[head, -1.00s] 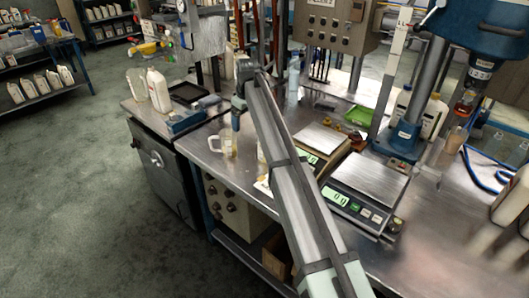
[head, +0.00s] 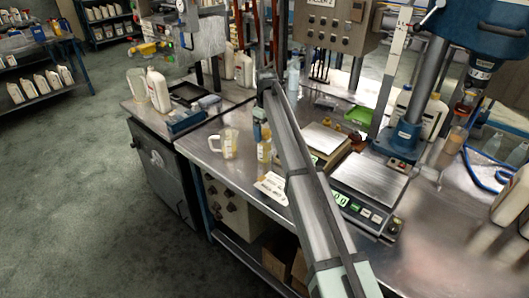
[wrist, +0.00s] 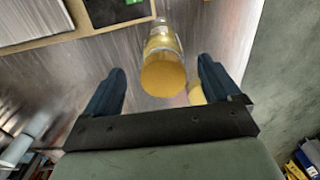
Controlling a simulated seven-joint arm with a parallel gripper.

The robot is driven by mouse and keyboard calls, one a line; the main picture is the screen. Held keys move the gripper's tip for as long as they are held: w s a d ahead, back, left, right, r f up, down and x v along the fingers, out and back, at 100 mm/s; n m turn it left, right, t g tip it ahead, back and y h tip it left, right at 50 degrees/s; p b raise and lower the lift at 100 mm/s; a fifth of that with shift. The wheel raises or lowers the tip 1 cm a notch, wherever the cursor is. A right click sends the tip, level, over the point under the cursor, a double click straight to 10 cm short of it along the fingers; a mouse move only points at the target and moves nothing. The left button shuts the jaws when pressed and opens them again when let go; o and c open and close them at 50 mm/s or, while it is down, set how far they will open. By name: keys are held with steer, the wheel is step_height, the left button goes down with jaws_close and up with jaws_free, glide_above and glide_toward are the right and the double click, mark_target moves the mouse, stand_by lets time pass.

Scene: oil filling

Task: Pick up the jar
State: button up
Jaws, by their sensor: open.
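The jar (head: 264,151) is a small clear container with amber contents, upright on the metal bench near its front edge. In the wrist view the jar (wrist: 164,62) shows its round yellow-orange lid facing the camera. It lies ahead of my gripper (wrist: 163,82), between the lines of the two fingers. My gripper is open and empty. In the head view my gripper (head: 261,122) is just above the jar, partly hidden by my arm. I cannot tell the exact gap between the fingers and the jar.
A clear mug (head: 229,145) stands just left of the jar. A white card (head: 272,186) lies in front of it. Two scales (head: 368,180) (head: 321,138) stand to the right. A blue press (head: 405,135) stands further right. Some bare bench lies left of the mug.

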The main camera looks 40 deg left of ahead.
mark_target(264, 141)
steer(key=shift+s+a+f, duration=0.1)
steer(key=shift+a+f, duration=0.05)
steer(key=shift+f, duration=1.2)
steer(key=shift+s+a+f, duration=0.1)
steer(key=shift+f, duration=1.25)
steer(key=shift+c, duration=0.3)
steer(key=c, duration=1.5)
